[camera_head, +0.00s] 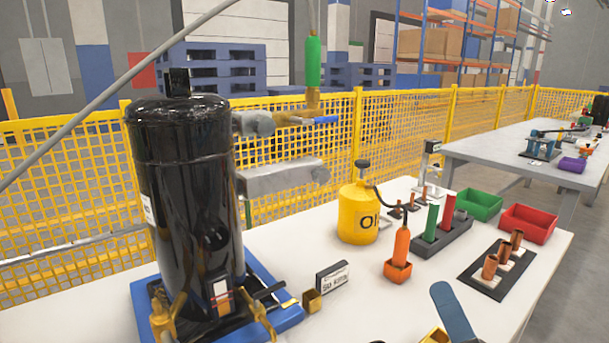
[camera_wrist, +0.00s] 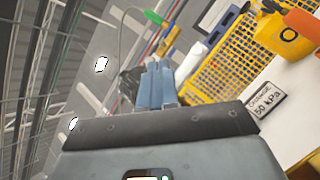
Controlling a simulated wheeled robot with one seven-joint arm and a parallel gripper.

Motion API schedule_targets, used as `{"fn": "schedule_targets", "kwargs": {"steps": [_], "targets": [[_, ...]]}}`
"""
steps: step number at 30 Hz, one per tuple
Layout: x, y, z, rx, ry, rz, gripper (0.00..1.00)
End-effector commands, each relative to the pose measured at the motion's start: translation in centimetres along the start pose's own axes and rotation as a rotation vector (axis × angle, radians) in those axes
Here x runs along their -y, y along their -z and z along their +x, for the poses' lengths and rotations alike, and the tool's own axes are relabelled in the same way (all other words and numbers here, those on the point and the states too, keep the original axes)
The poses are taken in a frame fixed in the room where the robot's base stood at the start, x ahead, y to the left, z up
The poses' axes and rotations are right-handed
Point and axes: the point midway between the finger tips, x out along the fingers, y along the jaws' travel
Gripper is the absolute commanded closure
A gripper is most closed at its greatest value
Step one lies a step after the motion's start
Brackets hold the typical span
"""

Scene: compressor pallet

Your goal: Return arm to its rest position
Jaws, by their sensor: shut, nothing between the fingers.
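My gripper (camera_wrist: 157,72) shows in the wrist view as two blue fingers side by side, shut and empty, in front of the dark-edged grey gripper body. It is tilted, pointing across the room, with nothing held. The black compressor (camera_head: 190,190) stands upright on a blue pallet (camera_head: 290,318) at the left of the white table (camera_head: 355,315) in the head view. A dark shape behind the fingers in the wrist view is partly hidden.
A yellow oil can (camera_head: 358,215), an orange bottle-like tool (camera_head: 401,250), a pressure placard (camera_head: 332,278), green (camera_head: 480,205) and red (camera_head: 528,222) bins stand on the table. A green-handled tool (camera_head: 313,62) hangs above. Yellow mesh fence (camera_head: 420,130) runs behind. A blue rounded piece (camera_head: 453,312) shows at the front.

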Motion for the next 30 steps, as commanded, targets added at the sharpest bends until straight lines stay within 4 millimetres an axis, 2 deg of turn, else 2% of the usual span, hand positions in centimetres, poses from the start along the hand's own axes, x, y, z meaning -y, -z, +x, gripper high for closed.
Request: {"fn": "schedule_targets", "kwargs": {"steps": [1,6,14,24,30], "targets": [[-0.9,0.5,-1.7,0.019,0.040,0.110,1.00],[-3.1,1.4,-7.1,0.101,0.157,0.467,1.00],[-7.0,1.7,-15.2,0.256,0.338,0.974,1.00],[-13.5,-0.1,-24.6,0.536,0.577,1.553,1.00],[-17.1,-1.7,-28.5,0.724,0.692,1.806,1.00]]}}
